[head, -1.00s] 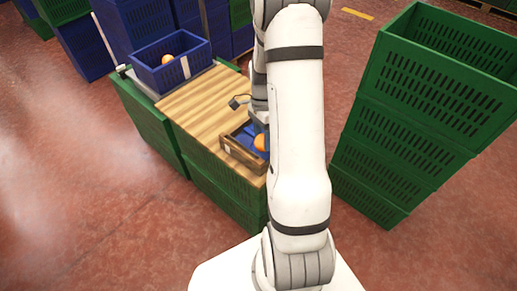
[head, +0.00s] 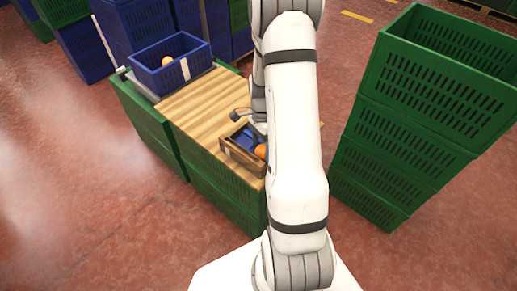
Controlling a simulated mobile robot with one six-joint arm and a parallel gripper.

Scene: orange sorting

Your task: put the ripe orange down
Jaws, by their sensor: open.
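An orange (head: 261,152) lies in a small wooden crate (head: 238,158) on the near end of the wooden tabletop, partly hidden by my arm. The crate has something blue inside. My gripper (head: 256,130) is at the crate, mostly hidden behind my white arm; its jaws are open. I cannot tell whether it touches the orange. A second orange (head: 168,61) sits in a blue crate (head: 187,71) at the far end of the table. Its ripeness is too small to judge.
The wooden tabletop (head: 200,105) between the two crates is clear. Green crates support it. A tall stack of green crates (head: 395,150) stands to the right of my arm. More blue crates (head: 130,30) are stacked at the back. Red floor (head: 70,190) is open at left.

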